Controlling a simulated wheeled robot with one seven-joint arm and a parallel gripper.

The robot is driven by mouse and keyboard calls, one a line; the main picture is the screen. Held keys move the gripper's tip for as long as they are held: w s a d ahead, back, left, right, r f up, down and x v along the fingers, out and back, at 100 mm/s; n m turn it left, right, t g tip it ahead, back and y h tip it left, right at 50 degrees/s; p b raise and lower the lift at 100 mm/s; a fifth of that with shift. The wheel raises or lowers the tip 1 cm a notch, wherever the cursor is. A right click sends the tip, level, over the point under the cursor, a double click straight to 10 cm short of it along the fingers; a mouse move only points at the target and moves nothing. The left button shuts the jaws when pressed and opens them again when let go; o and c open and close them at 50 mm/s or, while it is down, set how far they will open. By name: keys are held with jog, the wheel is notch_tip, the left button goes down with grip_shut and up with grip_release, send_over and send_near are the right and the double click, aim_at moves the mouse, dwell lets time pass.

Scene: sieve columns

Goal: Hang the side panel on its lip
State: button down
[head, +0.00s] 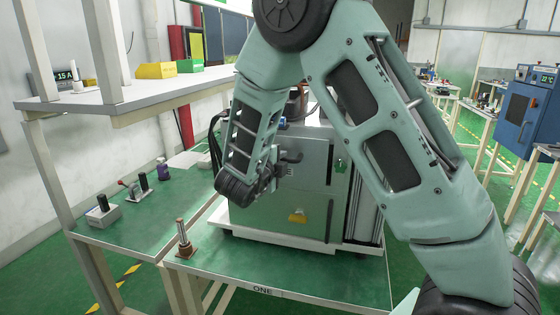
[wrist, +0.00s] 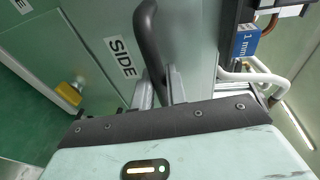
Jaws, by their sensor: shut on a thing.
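The side panel (head: 312,160) is a flat grey-green plate at the upper front of the boxy machine in the head view. In the wrist view the side panel (wrist: 95,45) fills much of the picture and bears a white SIDE label. My gripper (head: 282,170) is shut on the panel's black bar handle (wrist: 148,40); its fingers also show in the wrist view (wrist: 166,88). The panel looks close against the machine. The lip is not clearly visible, and I cannot tell whether the panel rests on it. My arm hides part of the machine.
The machine stands on a white base (head: 290,243) on a green-topped table (head: 340,285). A small post on a brown base (head: 184,245) stands front left. A shelf (head: 150,88) and side bench lie left. A blue 1 mm tag (wrist: 245,41) and pale tubes sit beside the panel.

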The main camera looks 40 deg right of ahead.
jog(key=c, duration=1.3)
grip_release()
jog(key=shift+a, duration=0.1)
jog(key=b+v, duration=0.4)
jog(key=v, duration=1.3)
jog(key=shift+s+a, duration=0.1)
jog(key=shift+a, duration=0.05)
